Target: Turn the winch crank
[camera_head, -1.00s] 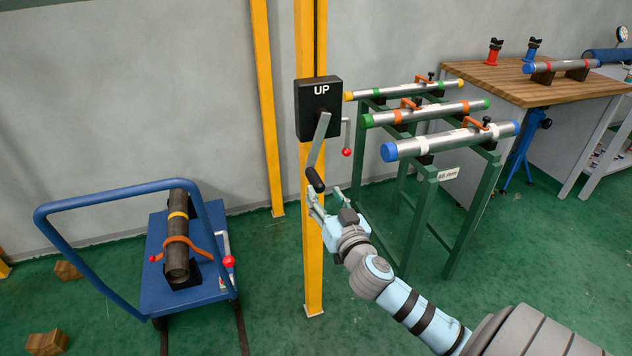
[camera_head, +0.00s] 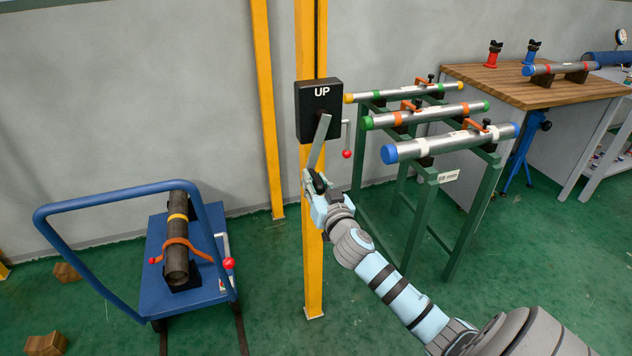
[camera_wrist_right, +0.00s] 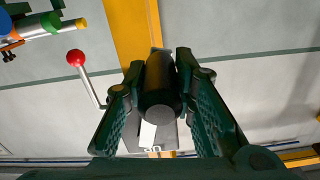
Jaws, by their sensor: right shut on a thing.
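The winch is a black box (camera_head: 320,104) marked UP on a yellow post (camera_head: 313,270). Its grey crank arm (camera_head: 319,142) hangs down from the box, tilted slightly to the lower left. My right gripper (camera_head: 315,180) is at the crank's lower end, shut on the black crank handle. In the right wrist view the black handle (camera_wrist_right: 159,85) sits between the two dark fingers of my right gripper (camera_wrist_right: 160,100). A thin lever with a red ball (camera_head: 347,154) hangs at the box's right side. It also shows in the right wrist view (camera_wrist_right: 76,58). My left gripper is not in view.
A green rack (camera_head: 424,225) with capped pipes stands close to the right of my right arm. A blue cart (camera_head: 150,262) carrying a dark strapped pipe (camera_head: 178,240) stands to the left. A wooden-topped bench (camera_head: 500,83) is at the back right. Wooden blocks lie at far left.

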